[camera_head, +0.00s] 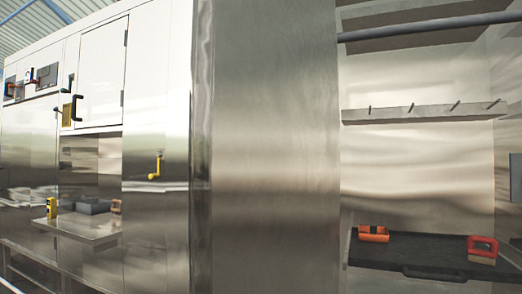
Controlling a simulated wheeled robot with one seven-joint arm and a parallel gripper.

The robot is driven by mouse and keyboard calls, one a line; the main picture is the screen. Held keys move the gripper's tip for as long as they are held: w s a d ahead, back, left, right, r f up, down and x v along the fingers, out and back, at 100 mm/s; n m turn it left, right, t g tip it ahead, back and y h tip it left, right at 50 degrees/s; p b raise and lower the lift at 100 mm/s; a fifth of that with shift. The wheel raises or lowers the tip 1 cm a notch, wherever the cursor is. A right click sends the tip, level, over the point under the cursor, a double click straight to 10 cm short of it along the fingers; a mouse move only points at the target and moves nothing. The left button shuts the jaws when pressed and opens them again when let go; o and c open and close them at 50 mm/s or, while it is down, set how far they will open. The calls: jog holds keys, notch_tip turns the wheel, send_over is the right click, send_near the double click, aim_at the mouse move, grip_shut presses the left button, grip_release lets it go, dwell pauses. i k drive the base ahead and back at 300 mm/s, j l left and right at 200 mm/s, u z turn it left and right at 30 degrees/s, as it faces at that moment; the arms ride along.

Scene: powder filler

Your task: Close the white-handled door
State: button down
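I see no white handle in this view. A tall brushed-metal panel (272,150) stands close in front of me and fills the middle of the picture from top to bottom. I cannot tell whether it is a door or a fixed wall. A white door (101,75) with a black handle (76,107) is at the upper left and looks shut. My gripper is not in view.
Right of the panel is an open bay with a pegged shelf (425,111), a blue-grey bar (430,27) and a dark tray (415,256). An orange block (373,234) and red-handled brush (482,250) are there. A yellow handle (155,168) sticks out at left.

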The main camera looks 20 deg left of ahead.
aim_at(252, 171)
jog(key=j, duration=1.7)
jog(key=i+j, duration=0.15)
jog(key=j, duration=0.2)
jog(key=k+j, duration=0.3)
